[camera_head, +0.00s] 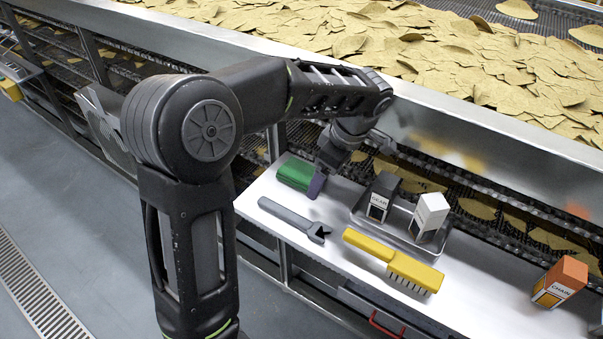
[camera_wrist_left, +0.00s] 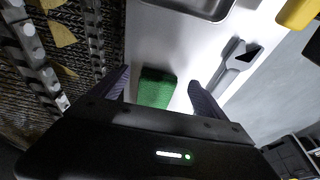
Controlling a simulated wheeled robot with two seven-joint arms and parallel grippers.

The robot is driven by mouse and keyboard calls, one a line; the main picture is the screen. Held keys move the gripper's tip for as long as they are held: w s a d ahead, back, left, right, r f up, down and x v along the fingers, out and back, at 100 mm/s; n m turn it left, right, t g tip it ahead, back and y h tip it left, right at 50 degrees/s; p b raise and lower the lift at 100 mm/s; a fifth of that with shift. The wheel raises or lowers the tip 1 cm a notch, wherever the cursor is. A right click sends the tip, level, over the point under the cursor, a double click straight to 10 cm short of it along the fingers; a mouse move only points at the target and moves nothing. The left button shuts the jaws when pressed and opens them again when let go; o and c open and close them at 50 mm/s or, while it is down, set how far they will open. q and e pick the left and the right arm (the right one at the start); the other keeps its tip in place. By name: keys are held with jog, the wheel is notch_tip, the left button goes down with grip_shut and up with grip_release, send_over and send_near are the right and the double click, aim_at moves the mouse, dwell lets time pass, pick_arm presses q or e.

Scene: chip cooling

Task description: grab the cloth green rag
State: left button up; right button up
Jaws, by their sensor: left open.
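The green rag (camera_head: 295,172) lies as a small folded block at the left end of the white shelf. My left gripper (camera_head: 317,178) points down right at it and hides part of it in the head view. In the left wrist view, the rag (camera_wrist_left: 156,88) sits between the two spread dark fingers of my left gripper (camera_wrist_left: 160,90), with gaps on both sides. The gripper is open, and I cannot tell how far its tips are above the shelf. My right gripper is not in view.
A grey wrench (camera_head: 292,218) and a yellow brush (camera_head: 394,260) lie on the shelf (camera_head: 480,305). A metal tray (camera_head: 395,232) holds a black box and a white box. An orange box (camera_head: 560,282) stands far right. Conveyor side rails (camera_head: 450,130) run behind.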

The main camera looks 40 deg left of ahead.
aim_at(301, 171)
pick_arm(q)
jog(key=shift+a, duration=0.1)
jog(key=shift+a, duration=0.35)
jog(key=a, duration=0.1)
jog(key=a+p, duration=0.1)
jog(key=a, duration=0.1)
jog(key=a+p, duration=0.1)
jog(key=a, duration=0.1)
jog(key=shift+s+a+f, duration=0.15)
jog(key=shift+a+f, duration=0.05)
jog(key=shift+f, duration=0.45)
jog(key=shift+c, duration=0.3)
jog(key=c, duration=1.4)
jog(key=shift+r, duration=0.15)
